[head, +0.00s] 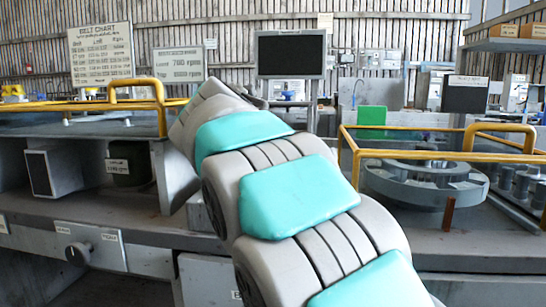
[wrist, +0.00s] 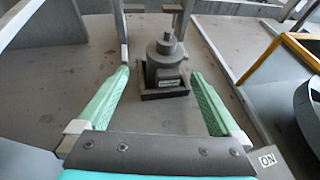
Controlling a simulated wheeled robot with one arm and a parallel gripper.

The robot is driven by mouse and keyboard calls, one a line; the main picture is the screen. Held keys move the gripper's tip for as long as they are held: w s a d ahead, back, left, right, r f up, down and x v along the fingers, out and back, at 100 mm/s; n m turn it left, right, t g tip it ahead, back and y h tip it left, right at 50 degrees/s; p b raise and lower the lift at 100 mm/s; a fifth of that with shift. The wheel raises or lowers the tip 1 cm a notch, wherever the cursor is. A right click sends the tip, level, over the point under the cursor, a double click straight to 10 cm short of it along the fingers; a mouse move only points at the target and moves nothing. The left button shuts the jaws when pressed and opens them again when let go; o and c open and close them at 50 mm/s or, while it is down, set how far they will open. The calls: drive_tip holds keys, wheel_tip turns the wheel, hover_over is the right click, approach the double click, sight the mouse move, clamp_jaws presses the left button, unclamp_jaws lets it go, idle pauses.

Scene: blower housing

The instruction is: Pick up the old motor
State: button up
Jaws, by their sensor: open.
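A grey motor (wrist: 164,60) stands upright in the wrist view, with a round body, a short shaft on top and a label on its front. It sits in a dark square base (wrist: 165,90) on a grey surface. My gripper (wrist: 160,73) is open, with one green finger on each side of the picture. The motor shows between and beyond the fingers, with visible gaps on both sides, and nothing is held. In the head view my arm covers the middle, and I cannot make out the gripper or this motor there.
Grey upright bars stand near the motor in the wrist view. A yellow-edged frame (wrist: 285,55) and a round grey part (wrist: 308,112) lie to the right. In the head view, yellow rails (head: 445,153) surround a round housing (head: 425,185); a control knob (head: 77,253) is front left.

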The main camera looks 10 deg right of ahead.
drive_tip(key=x, duration=0.6)
drive_tip(key=shift+d+f+b, duration=0.2)
drive_tip(key=shift+d+b, duration=0.15)
clamp_jaws()
idle(0.5)
